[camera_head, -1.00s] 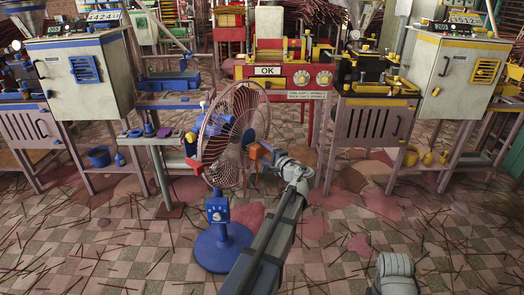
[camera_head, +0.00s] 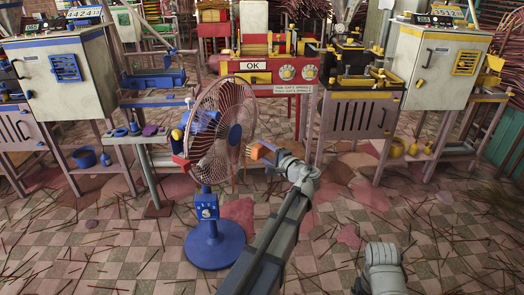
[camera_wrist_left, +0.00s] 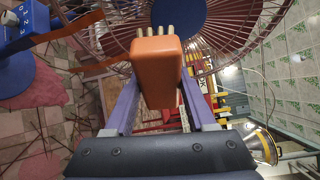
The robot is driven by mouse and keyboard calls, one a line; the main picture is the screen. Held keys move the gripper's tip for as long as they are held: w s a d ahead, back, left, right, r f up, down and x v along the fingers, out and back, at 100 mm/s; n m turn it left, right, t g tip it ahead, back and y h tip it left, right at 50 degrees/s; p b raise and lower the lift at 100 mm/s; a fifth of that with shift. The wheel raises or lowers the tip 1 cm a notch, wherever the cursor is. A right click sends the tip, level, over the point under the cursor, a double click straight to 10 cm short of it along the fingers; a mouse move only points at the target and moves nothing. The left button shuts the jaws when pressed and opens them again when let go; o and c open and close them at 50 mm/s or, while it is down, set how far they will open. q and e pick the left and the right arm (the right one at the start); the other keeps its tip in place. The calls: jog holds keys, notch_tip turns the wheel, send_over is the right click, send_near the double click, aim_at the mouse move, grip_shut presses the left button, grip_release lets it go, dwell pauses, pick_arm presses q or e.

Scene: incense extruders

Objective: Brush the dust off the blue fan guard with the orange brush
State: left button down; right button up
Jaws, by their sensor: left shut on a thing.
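The fan stands on a round blue base (camera_head: 215,246) left of centre in the head view. Its round wire guard (camera_head: 212,120) looks reddish-brown, with a blue hub (camera_head: 235,135) in the middle. My left gripper (camera_head: 273,154) is right of the guard, shut on the orange brush (camera_head: 262,152). The brush's pale bristles point left toward the guard. In the left wrist view the brush (camera_wrist_left: 158,68) sits between the fingers, bristles overlapping the guard (camera_wrist_left: 115,35); whether they touch I cannot tell. My right gripper is out of view; only its arm shows at lower right.
A small table (camera_head: 128,139) with blue pieces stands just left of the fan. Behind are a red machine (camera_head: 306,75) and pale cabinets with blue (camera_head: 75,75) and yellow (camera_head: 440,75) trim. Incense sticks litter the checkered floor, which is otherwise open in front.

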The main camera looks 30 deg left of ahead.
pick_arm(q)
jog(key=shift+d, duration=1.5)
jog(key=d, duration=1.6)
jog(key=shift+s, duration=0.4)
jog(key=shift+r, duration=0.1)
notch_tip(320, 180, up, 38)
jog(key=p, duration=3.8)
